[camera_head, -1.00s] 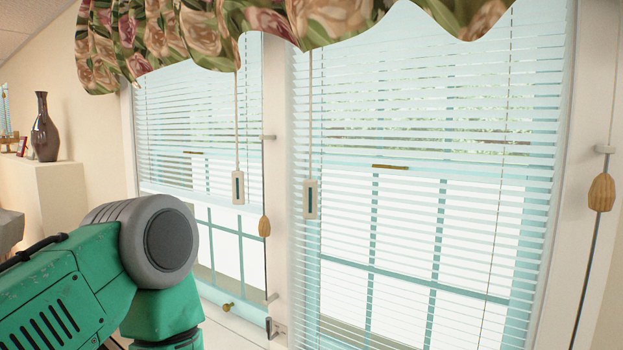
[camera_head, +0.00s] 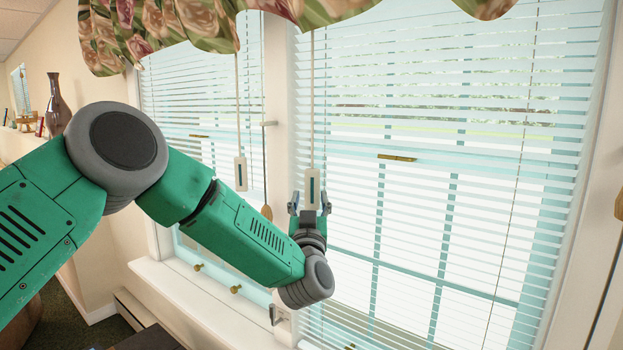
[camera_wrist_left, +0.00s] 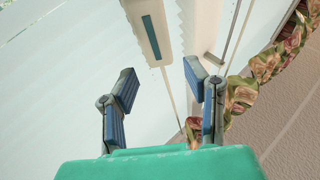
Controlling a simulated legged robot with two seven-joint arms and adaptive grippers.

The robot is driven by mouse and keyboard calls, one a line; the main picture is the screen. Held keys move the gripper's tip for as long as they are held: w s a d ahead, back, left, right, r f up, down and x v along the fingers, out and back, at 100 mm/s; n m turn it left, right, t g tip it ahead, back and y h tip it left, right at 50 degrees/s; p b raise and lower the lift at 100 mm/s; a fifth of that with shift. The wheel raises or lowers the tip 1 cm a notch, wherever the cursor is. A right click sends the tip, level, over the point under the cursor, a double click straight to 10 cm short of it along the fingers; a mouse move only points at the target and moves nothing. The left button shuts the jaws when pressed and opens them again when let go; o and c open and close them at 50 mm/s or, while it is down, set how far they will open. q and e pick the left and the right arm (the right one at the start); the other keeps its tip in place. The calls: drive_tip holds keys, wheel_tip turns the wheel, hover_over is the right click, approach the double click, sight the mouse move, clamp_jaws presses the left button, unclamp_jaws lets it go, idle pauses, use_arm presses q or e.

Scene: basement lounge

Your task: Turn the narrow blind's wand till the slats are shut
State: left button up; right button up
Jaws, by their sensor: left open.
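The narrow blind (camera_head: 200,95) hangs at the left window; its slats show as thin lines with light between them. A thin wand with a pale, teal-striped handle (camera_head: 240,174) hangs before its right edge. A similar handle (camera_head: 311,187) hangs at the left edge of the wider blind (camera_head: 450,120). My left gripper (camera_head: 310,204) is open, its fingers on either side of this second handle's lower part. In the left wrist view the striped handle (camera_wrist_left: 151,35) lies beyond the open fingers (camera_wrist_left: 160,83), between their lines; contact cannot be told. My right gripper is not in view.
A floral valance (camera_head: 190,28) hangs over the window tops. A wooden cord pull (camera_head: 266,212) hangs between the windows, partly behind my left arm. The white sill (camera_head: 180,285) runs below. A brown vase (camera_head: 58,105) stands at the far left.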

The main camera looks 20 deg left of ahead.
sight(313, 182)
use_arm(q)
drive_tip(key=x, duration=0.6)
drive_tip(key=shift+w+d+r+p, duration=0.2)
drive_tip(key=shift+d+p, duration=0.1)
drive_tip(key=shift+p, duration=0.1)
drive_tip(key=shift+w+a+r, duration=0.1)
drive_tip(key=shift+w+a, duration=0.15)
drive_tip(key=shift+w, duration=0.25)
drive_tip(key=shift+w+a, duration=0.1)
drive_tip(key=shift+a, duration=0.15)
drive_tip(key=shift+d, duration=0.2)
drive_tip(key=c, duration=0.9)
